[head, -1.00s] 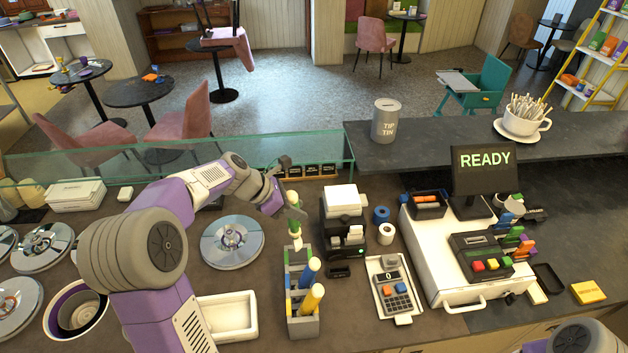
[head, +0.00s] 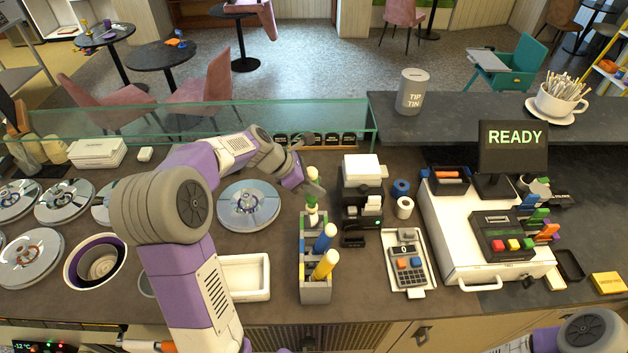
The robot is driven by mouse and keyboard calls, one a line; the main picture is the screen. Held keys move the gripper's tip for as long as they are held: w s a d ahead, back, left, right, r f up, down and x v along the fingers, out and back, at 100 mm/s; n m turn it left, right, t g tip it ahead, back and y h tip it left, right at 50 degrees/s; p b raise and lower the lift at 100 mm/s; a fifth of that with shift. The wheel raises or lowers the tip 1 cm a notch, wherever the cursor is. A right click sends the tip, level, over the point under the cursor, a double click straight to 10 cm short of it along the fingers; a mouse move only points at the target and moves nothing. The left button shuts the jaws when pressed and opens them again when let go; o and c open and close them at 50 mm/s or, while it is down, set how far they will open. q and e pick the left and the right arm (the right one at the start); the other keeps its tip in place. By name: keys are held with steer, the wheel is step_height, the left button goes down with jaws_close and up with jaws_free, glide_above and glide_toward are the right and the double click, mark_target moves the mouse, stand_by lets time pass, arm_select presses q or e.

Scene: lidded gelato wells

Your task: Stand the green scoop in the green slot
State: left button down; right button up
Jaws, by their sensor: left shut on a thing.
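The scoop rack (head: 316,292) is a grey box standing on the counter. A blue-handled scoop (head: 326,237) and a yellow-handled scoop (head: 325,264) stand in its middle and near compartments. My left gripper (head: 312,189) is over the rack's far end and is shut on the green scoop (head: 312,201), which is upright with green and cream parts. The scoop's lower end is at the far compartment, marked green (head: 303,221). I cannot tell how deep it sits, as the rack and gripper partly hide it. My right gripper is out of view; only part of that arm shows at lower right.
A black machine (head: 362,200) stands close right of the rack, with a calculator (head: 407,262) nearer. A white tray (head: 246,293) and a round steel lid (head: 249,205) lie left. A glass guard (head: 230,118) runs behind.

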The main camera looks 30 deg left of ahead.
mark_target(314, 213)
arm_select(q)
steer(key=shift+f+b, duration=3.55)
steer(key=shift+f, duration=2.4)
steer(key=c, duration=0.6)
jaws_free()
steer(key=shift+c, duration=0.2)
step_height(314, 213, up, 9)
steer(key=s+a+p, duration=0.2)
steer(key=p, duration=0.6)
steer(key=shift+s+a+p, duration=0.15)
steer(key=shift+a+p, duration=0.05)
steer(key=shift+p, duration=0.1)
